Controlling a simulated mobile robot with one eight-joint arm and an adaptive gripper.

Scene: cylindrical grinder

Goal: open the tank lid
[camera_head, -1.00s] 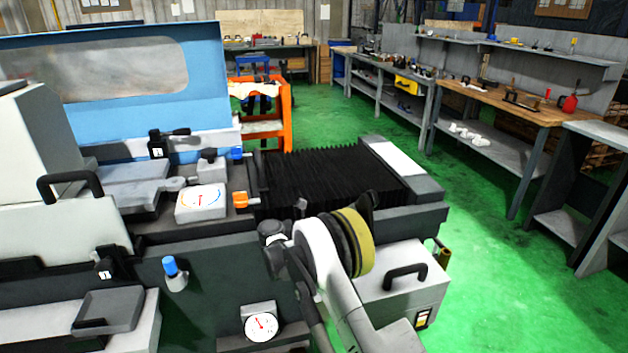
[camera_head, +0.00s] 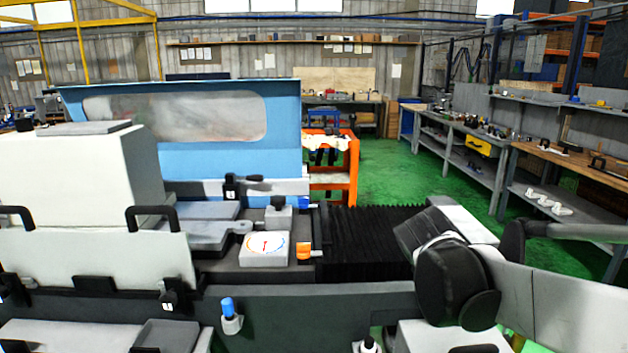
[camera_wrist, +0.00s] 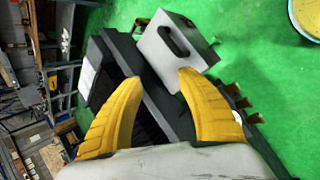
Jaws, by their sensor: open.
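A pale grey box with a black handle on its top, which looks like the tank and its lid, stands at the right end of the grinder. In the head view only its top (camera_head: 412,337) shows at the bottom edge, with the handle cut off. In the wrist view the box (camera_wrist: 158,50) lies beyond my fingertips, its lid seeming closed. My gripper (camera_wrist: 160,80) has two yellow fingers spread apart, with nothing between them, and is apart from the box. The head view shows my arm at the right, but not the fingers.
The grinder's black bellows (camera_head: 365,235) and grey bed lie left of my arm. A dial block (camera_head: 264,250) and a blue-capped knob (camera_head: 229,312) are on the machine. An orange cart (camera_head: 335,170) stands behind. Green floor (camera_head: 395,180) is clear toward the benches at right.

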